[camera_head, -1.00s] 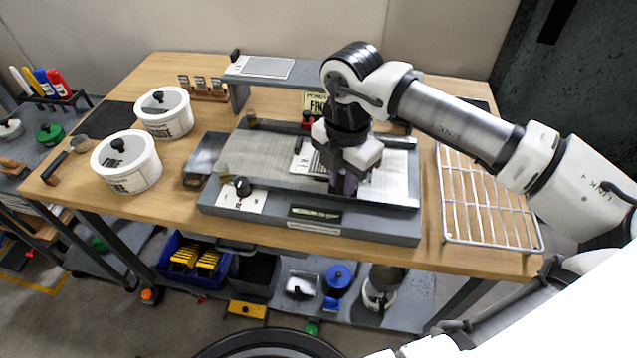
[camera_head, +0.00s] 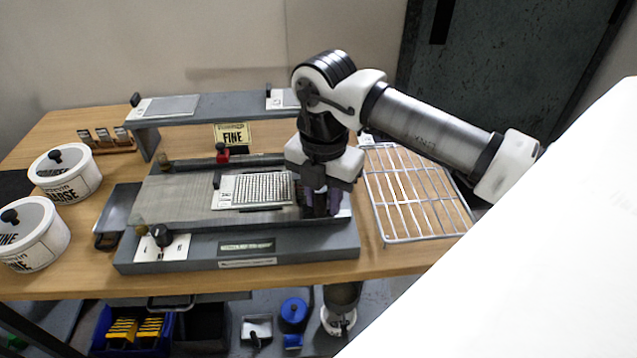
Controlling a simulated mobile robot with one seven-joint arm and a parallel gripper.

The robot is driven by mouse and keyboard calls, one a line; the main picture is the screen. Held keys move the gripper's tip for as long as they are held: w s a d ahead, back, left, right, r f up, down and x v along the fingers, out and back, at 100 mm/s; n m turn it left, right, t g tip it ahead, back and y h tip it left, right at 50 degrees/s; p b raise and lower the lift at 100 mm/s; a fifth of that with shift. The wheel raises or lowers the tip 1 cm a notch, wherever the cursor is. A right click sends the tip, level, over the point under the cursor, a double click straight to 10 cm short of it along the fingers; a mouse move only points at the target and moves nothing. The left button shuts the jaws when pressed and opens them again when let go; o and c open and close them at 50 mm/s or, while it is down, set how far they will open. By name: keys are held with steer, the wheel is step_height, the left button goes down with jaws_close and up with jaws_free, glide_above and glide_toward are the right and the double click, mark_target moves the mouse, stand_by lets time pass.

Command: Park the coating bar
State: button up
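The grey coating machine (camera_head: 195,252) stands on the wooden bench. I cannot tell for sure whether this is the coating bar. My gripper (camera_head: 320,208) points down over the right end of the bed, close to the strip. Its fingertips are dark and small, so what lies between them is hidden.
A wire rack (camera_head: 415,195) is on the right. White tubs (camera_head: 65,172) and a grey tray (camera_head: 117,212) are on the left. A red knob (camera_head: 222,153) stands at the bed's back.

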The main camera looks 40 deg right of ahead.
steer(key=shift+o, duration=1)
step_height(320, 180, up, 14)
steer(key=p, duration=0.7)
steer(key=shift+f, duration=0.15)
